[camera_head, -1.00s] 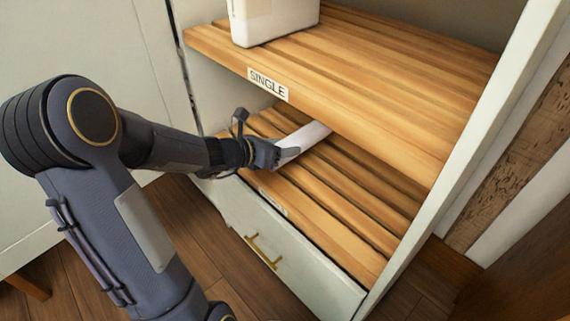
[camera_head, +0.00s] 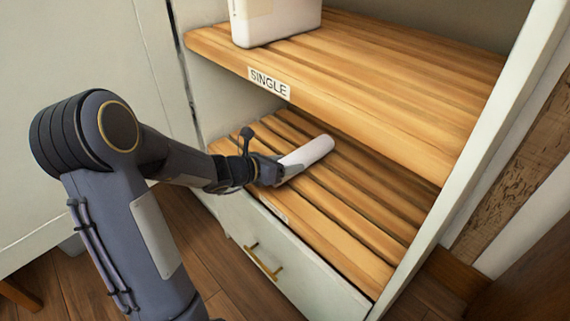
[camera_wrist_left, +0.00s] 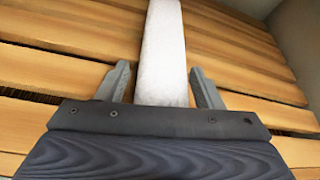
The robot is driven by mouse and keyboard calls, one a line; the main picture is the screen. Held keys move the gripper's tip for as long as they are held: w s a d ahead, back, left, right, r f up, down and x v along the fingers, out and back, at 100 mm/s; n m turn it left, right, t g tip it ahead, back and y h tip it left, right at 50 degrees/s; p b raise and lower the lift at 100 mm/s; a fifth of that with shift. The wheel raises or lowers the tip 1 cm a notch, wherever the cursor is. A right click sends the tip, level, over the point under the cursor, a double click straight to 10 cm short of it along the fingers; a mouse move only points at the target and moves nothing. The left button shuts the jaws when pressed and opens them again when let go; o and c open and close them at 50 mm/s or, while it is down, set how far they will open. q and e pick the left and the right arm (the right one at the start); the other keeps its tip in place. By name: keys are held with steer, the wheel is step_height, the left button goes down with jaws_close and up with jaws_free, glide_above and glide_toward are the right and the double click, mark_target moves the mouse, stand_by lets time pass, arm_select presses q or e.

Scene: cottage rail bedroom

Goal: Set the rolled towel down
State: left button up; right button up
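In the left wrist view the towel (camera_wrist_left: 163,50) runs between the two fingers (camera_wrist_left: 162,85), with a clear gap on the left and a narrow one on the right. The fingers are open around it. My right gripper is not in view.
The upper shelf (camera_head: 400,90) with a "SINGLE" label (camera_head: 268,83) is above the towel and carries a white container (camera_head: 275,20). A white drawer with a brass handle (camera_head: 263,262) is below. The cabinet side (camera_head: 470,170) bounds the right. Slats right of the towel are clear.

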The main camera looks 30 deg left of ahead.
arm_select(q)
steer(key=shift+o, duration=1.4)
